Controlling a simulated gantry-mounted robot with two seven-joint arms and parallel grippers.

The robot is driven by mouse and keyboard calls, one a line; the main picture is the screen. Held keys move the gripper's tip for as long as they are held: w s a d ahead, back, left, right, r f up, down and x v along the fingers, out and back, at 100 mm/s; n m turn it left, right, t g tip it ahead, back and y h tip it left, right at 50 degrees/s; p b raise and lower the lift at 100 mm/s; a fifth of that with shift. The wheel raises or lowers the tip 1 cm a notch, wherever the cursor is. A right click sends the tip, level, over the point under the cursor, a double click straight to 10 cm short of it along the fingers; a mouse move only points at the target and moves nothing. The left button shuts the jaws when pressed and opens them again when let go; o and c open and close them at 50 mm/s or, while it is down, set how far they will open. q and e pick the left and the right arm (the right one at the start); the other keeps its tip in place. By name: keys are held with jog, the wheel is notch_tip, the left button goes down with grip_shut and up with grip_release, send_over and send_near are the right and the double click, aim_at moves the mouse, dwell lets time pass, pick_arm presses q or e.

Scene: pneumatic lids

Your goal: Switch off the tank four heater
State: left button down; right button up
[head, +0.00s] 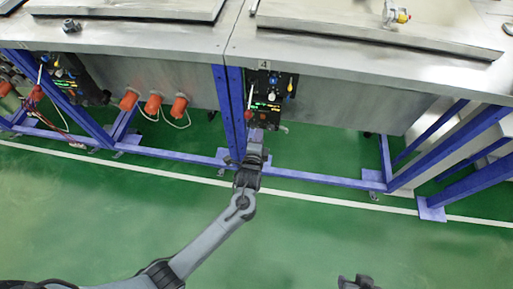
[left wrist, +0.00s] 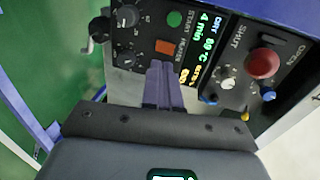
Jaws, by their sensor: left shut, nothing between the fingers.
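The black control panel (head: 270,97) under the label 4 (head: 264,64) hangs on the tank front in the head view. The left wrist view shows it close up, with a square orange-red switch (left wrist: 165,47) beside lettering that seems to read HEATER. A green button (left wrist: 174,18) and a lit display (left wrist: 197,50) are near it. My left gripper (head: 256,132) is at the panel's lower part. Its fingers (left wrist: 164,68) are shut and empty, with the tips just below the orange-red switch; I cannot tell whether they touch it. My right gripper (head: 358,283) shows only partly at the bottom edge.
Black dials (left wrist: 127,16) sit left of the switch, and a red knob (left wrist: 262,64) marked SHUT and OPEN sits right. A blue frame post (head: 229,110) stands close left of the panel. Orange plugs (head: 153,103) are farther left. The green floor (head: 330,225) in front is clear.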

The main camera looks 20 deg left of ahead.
aim_at(263, 116)
pick_arm(q)
jog(key=b+x, duration=0.1)
jog(key=x, duration=0.3)
jog(key=shift+w+r+b, duration=0.1)
jog(key=shift+r+b, duration=0.1)
jog(key=shift+b, duration=0.15)
jog(key=shift+w+a+r+b, duration=0.1)
jog(key=shift+w+b, duration=0.1)
jog(key=shift+w, duration=0.25)
jog(key=shift+w+a+r+b, duration=0.1)
jog(key=shift+w+b, duration=0.05)
jog(key=shift+w, duration=0.3)
pick_arm(e)
notch_tip(263, 116, down, 3)
jog(key=shift+f, duration=0.1)
